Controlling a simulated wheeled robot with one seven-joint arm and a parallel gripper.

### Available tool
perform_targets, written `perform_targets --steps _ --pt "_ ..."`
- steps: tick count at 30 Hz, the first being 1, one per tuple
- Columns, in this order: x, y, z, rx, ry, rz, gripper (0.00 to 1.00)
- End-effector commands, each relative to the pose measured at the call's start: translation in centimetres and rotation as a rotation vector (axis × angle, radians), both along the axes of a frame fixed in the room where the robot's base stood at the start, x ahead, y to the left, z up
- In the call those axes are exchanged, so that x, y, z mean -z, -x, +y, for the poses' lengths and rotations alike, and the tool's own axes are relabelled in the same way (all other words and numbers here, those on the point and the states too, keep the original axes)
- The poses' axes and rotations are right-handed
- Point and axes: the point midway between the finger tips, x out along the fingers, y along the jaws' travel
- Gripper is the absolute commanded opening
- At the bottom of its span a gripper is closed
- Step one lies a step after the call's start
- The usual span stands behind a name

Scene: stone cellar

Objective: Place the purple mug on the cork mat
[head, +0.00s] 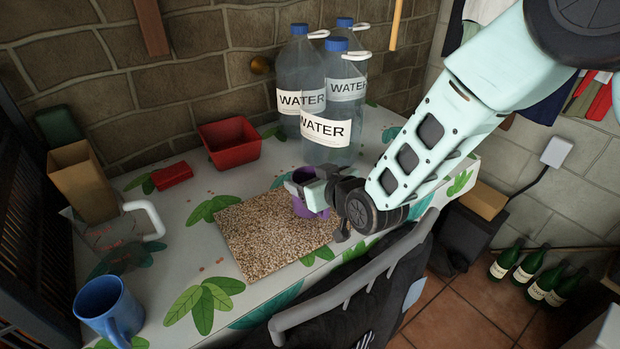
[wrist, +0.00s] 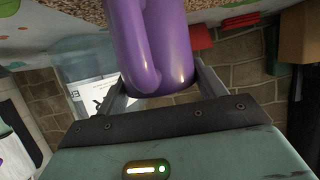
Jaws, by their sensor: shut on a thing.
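The purple mug (head: 303,207) is at the upper right edge of the cork mat in the head view, partly hidden by my gripper (head: 306,185). My gripper is shut on the mug, coming in from the right. In the wrist view the mug (wrist: 165,45) sits between the two fingers of my gripper (wrist: 160,82), with its handle toward the camera. The cork mat (head: 262,243) is a speckled brown square lying flat on the leaf-patterned table. I cannot tell whether the mug's base touches the mat.
Several things stand on the table (head: 180,275): water bottles (head: 325,130) behind the mug, a red bowl (head: 230,155), a red block (head: 172,176), a glass jug (head: 110,240) and a blue mug (head: 108,310) at left. A dark chair (head: 350,300) stands at the front edge.

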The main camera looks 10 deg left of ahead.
Motion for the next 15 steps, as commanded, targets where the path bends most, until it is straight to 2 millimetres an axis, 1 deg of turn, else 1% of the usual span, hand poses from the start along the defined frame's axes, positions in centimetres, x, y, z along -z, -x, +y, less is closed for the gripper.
perform_targets --steps 6,10,11,12,13,15 --pt "-0.12 -0.05 0.05 0.0 -0.003 -0.003 0.38" --pt "0.31 -0.05 0.05 0.0 -0.003 -0.003 0.38" --pt "0.37 -0.02 0.02 0.0 -0.001 -0.001 0.72" --pt "0.25 -0.02 0.02 0.0 -0.001 -0.001 0.84" --pt "0.24 -0.03 0.01 0.0 -0.001 -0.001 0.92" --pt "0.25 -0.03 0.01 0.0 -0.001 -0.001 0.92"
